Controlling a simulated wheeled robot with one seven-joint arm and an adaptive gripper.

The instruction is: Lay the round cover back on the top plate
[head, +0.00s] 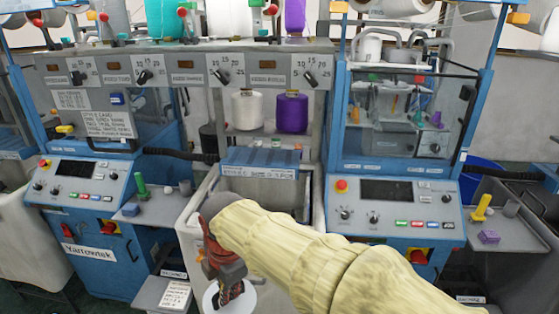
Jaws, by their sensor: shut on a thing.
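My gripper (229,292) is at the lower middle of the head view, pointing down, with black and red fingers. It is shut on a white round cover (247,300), which shows as a flat disc around and beneath the fingertips. The exact grip is hidden by the fingers, and the disc's lower edge is near the picture's bottom. My arm in its cream sleeve hides much of the area to the right of the gripper. I cannot tell for sure which surface is the top plate; a grey-white frame (188,222) stands just behind the gripper.
A blue labelled panel (260,160) lies over the open grey bin (270,188) behind my arm. Blue knitting machines with control panels (80,186) (392,205) stand left and right. A small side shelf (155,208) holds a green peg (141,187). A purple block (489,237) sits at right.

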